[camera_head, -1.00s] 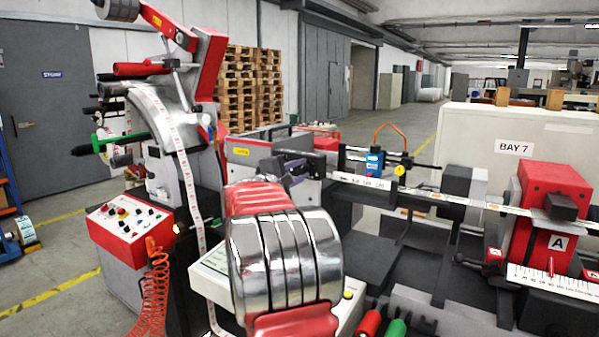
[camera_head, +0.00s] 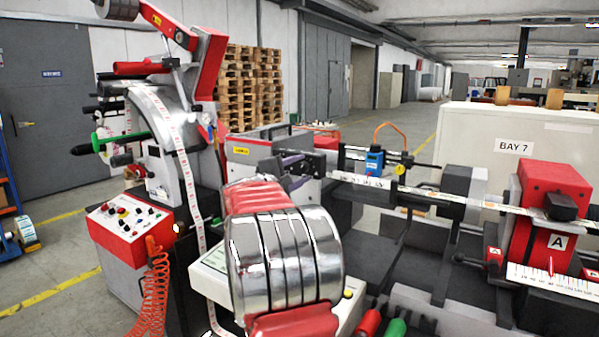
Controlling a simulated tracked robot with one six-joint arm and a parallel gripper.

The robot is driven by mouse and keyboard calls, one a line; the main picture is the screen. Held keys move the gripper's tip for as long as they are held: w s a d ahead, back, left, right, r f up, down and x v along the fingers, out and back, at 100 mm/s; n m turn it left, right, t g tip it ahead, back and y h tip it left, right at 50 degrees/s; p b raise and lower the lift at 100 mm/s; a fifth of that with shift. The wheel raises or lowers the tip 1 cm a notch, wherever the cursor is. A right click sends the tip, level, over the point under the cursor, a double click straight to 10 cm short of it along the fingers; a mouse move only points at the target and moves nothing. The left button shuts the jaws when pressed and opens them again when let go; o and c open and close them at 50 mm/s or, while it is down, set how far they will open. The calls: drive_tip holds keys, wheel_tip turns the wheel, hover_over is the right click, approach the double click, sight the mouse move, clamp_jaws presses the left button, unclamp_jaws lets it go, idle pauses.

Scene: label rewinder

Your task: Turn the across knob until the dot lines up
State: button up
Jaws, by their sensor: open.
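The blue sensor block (camera_head: 374,163) sits on a dark cross bar above the label web, right of centre. A small yellow knob (camera_head: 400,169) is on that bar, right of the block, and a dark end piece (camera_head: 434,166) is farther right. I cannot tell for certain which is the across knob, and no dot can be made out. My gripper (camera_head: 291,171) shows beyond my red and chrome arm, left of the blue block and apart from it. Its purple-grey fingers are open, with nothing seen between them. My arm hides part of the machine below.
The label web (camera_head: 480,205) runs right to a red unit marked A (camera_head: 546,215), above a white scale (camera_head: 555,281). A red control box (camera_head: 130,222) with a coiled hose stands at left. A cream BAY 7 cabinet (camera_head: 470,135) stands behind.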

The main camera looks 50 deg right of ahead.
drive_tip(key=s+a, duration=0.1)
drive_tip(key=a, duration=1.2)
drive_tip(key=shift+a, duration=0.15)
drive_tip(key=shift+s, duration=0.1)
drive_tip(key=s+a+f+m+y, duration=0.1)
drive_tip(key=s+a+f+y, duration=0.25)
drive_tip(key=f, duration=0.25)
drive_tip(key=s+a+f+m+g+y, duration=0.1)
drive_tip(key=s+a+f+y, duration=0.15)
drive_tip(key=a+f, duration=0.3)
drive_tip(key=s+a+f+m+y, duration=0.1)
drive_tip(key=s+a+f+y, duration=0.2)
drive_tip(key=f, duration=0.4)
drive_tip(key=s+a+f+t+y, duration=0.1)
drive_tip(key=s+a+y, duration=0.3)
drive_tip(key=a, duration=1.2)
drive_tip(key=s+a+f+m+t+y, duration=0.1)
drive_tip(key=s+a+t+y, duration=0.3)
drive_tip(key=a, duration=1.2)
drive_tip(key=s+y, duration=0.1)
drive_tip(key=s, duration=0.2)
drive_tip(key=shift+s+a, duration=0.15)
drive_tip(key=shift+a, duration=0.1)
